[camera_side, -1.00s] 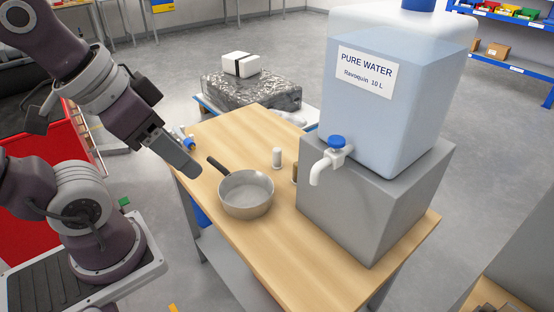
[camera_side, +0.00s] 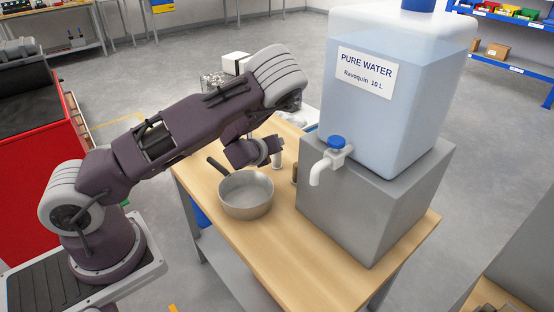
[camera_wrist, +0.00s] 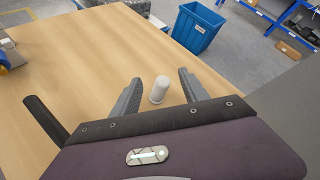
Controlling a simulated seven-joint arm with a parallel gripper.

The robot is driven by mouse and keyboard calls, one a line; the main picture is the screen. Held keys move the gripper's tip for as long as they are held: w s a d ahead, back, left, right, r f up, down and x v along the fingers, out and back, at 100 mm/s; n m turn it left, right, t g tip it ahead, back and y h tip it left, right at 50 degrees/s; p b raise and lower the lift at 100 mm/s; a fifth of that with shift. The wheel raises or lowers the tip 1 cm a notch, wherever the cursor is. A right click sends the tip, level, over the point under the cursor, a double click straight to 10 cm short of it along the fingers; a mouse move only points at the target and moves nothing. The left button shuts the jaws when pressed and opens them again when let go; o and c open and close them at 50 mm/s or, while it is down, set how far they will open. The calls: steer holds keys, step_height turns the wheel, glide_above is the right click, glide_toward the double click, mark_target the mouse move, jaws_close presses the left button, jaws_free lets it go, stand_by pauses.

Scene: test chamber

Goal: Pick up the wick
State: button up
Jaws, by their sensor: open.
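A small white cylinder (camera_wrist: 158,91), which I take to be the wick, stands upright on the wooden table. It also shows in the side view (camera_side: 277,162), partly hidden by my gripper. My gripper (camera_wrist: 157,80) is open in the wrist view, with one finger on each side of the white cylinder. A gap shows on both sides, and I cannot tell how far down the fingers reach. In the side view my gripper (camera_side: 274,148) is low over the table beside the cylinder.
A metal saucepan (camera_side: 246,195) stands close by; its black handle (camera_wrist: 42,118) shows in the wrist view. A grey block (camera_side: 365,205) bearing a large water container (camera_side: 385,110) stands to the right. Bare table (camera_wrist: 85,60) lies left of the cylinder.

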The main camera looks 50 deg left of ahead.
mark_target(277, 158)
steer(key=f+m, duration=0.1)
steer(key=m, duration=0.1)
steer(key=w+f+m+t, duration=0.1)
steer(key=m, duration=0.2)
steer(key=f+m+t+h, duration=0.1)
steer(key=m, duration=0.1)
steer(key=shift+w+f, duration=0.15)
steer(key=shift+f, duration=0.1)
steer(key=x, duration=0.7)
steer(key=shift+f, duration=0.1)
jaws_close()
